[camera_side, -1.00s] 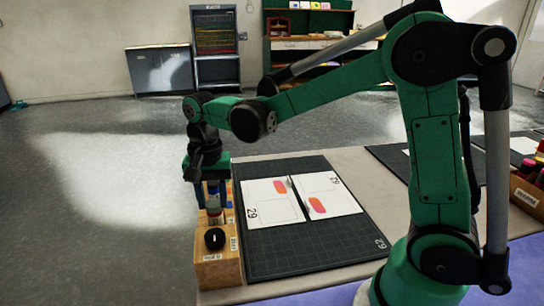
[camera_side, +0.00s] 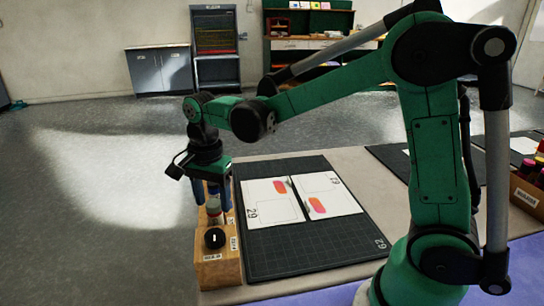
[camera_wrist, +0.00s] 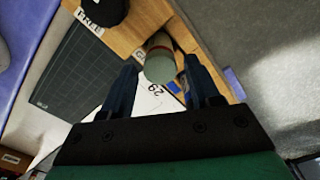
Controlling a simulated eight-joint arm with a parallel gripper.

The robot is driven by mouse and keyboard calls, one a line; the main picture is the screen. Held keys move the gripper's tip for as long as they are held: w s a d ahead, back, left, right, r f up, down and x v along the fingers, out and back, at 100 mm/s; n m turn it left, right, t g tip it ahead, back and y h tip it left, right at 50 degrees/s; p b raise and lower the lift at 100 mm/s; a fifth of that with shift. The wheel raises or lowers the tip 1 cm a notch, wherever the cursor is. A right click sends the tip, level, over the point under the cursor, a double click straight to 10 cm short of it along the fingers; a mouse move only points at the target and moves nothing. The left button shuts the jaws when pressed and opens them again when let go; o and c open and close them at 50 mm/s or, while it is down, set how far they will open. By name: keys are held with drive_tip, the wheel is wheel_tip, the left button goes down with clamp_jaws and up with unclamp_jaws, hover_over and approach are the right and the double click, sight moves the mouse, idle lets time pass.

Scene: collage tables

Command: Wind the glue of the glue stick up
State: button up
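The glue stick (camera_side: 213,203) stands upright in the wooden holder (camera_side: 226,272) at the left of the table. In the wrist view the glue stick (camera_wrist: 160,66) shows as a grey-green rounded end between the two dark blue fingers of my gripper (camera_wrist: 160,76). In the side view my gripper (camera_side: 212,192) points down over the holder, one finger on each side of the stick. The fingers look apart from the stick, with small gaps. The glue itself cannot be made out.
A round black cap (camera_side: 214,238) sits on the holder's near end. A dark cutting mat (camera_side: 300,248) with two white cards (camera_side: 272,203) lies right of the holder. A wooden box (camera_side: 526,196) stands at the far right.

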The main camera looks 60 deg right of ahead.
drive_tip(key=shift+r, duration=3.05)
drive_tip(key=shift+s+d+n, duration=0.1)
drive_tip(key=shift+s+n, duration=0.2)
drive_tip(key=shift+n, duration=0.1)
drive_tip(key=s+d+f+n+t, duration=0.1)
drive_tip(key=s+n+t, duration=0.6)
drive_tip(key=n, duration=0.7)
drive_tip(key=shift+s+d+f, duration=0.3)
drive_tip(key=shift+s+f, duration=0.2)
drive_tip(key=shift+f, duration=0.25)
